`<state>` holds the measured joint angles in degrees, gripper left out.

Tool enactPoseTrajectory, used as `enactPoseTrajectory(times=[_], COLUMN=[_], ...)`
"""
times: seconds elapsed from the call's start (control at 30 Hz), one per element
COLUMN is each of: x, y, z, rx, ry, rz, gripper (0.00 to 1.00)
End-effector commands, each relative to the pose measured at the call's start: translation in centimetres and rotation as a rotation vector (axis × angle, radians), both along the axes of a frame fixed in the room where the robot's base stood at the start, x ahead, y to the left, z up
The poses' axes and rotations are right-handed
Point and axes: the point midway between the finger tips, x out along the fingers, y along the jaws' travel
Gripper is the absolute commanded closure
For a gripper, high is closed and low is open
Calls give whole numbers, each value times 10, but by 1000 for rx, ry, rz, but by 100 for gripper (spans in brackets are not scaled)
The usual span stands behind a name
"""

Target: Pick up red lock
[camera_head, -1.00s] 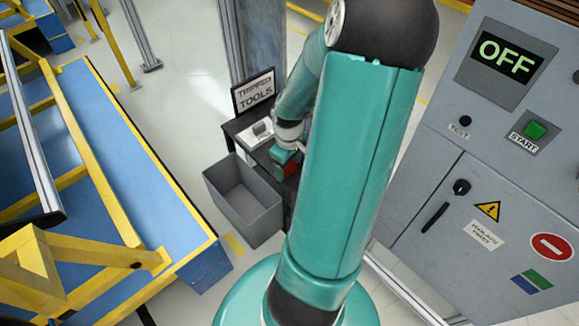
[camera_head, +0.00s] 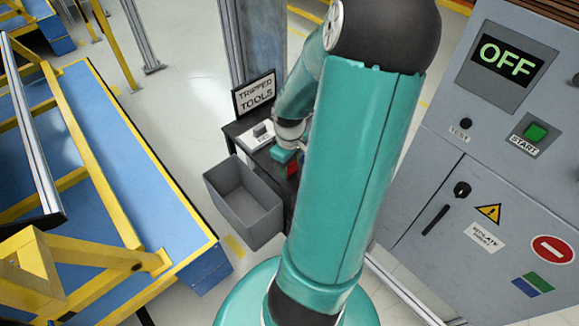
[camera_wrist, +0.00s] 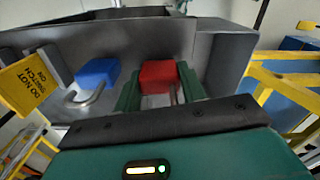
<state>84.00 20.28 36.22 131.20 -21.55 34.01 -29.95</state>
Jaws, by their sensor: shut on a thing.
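The red lock (camera_wrist: 160,76) sits between the two green fingers of my gripper (camera_wrist: 159,88) in the wrist view, with its metal shackle pointing toward the camera. The gripper is shut on it. A blue lock (camera_wrist: 98,72) with a curved metal shackle lies to the left, apart from the fingers. In the head view, my gripper (camera_head: 283,154) is low over the dark tool table, with a bit of red (camera_head: 292,168) showing beside it. My arm hides part of this area.
A yellow "do not switch on" tag (camera_wrist: 24,88) is left of the blue lock. In the head view, an empty grey bin (camera_head: 243,203) stands in front of the dark table (camera_head: 236,128) with its "Tripped tools" sign (camera_head: 254,94). A grey cabinet (camera_head: 480,180) stands at right.

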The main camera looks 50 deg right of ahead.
Motion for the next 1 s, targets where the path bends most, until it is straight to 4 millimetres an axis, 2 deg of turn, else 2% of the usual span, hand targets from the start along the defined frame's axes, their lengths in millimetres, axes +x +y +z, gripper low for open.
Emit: enactPoseTrajectory(times=[0.53,0.73,1.0], x=[0,0,0], y=[0,0,0], z=[73,86,88], rx=[-3,0,2], ry=[0,0,0], rz=[-1,-1,0], gripper=[84,84,84])
